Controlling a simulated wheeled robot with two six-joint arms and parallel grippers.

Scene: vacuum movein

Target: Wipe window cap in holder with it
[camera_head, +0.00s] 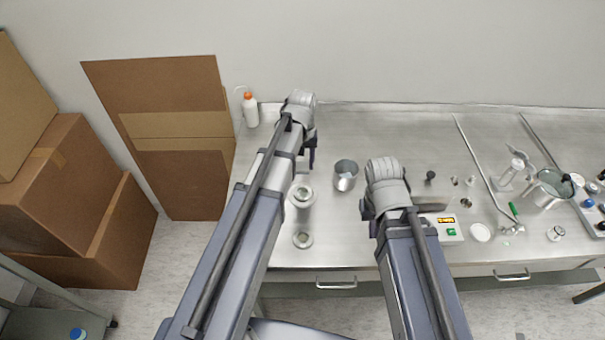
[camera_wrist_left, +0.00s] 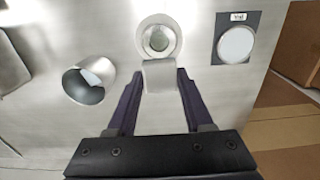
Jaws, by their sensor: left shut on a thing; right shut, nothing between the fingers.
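My left gripper (camera_wrist_left: 160,95) is shut on a pale, block-shaped wipe (camera_wrist_left: 159,76), held between its two dark fingers. In the left wrist view the wipe stands just below a round flanged holder (camera_wrist_left: 147,22) with a glassy cap (camera_wrist_left: 159,38) in its centre. The wipe overlaps the holder's lower edge in that picture; I cannot tell whether they touch. In the head view the round holder (camera_head: 301,195) stands right of my left arm, nearer than my left gripper (camera_head: 309,155). My right gripper (camera_head: 371,209) is shut and empty above the bench; its fingers are mostly hidden.
A metal cup (camera_head: 346,170) stands between my arms. Another round flanged piece (camera_head: 303,240) lies near the front edge. A white disc on a dark labelled plate (camera_wrist_left: 236,40) is beside the holder.

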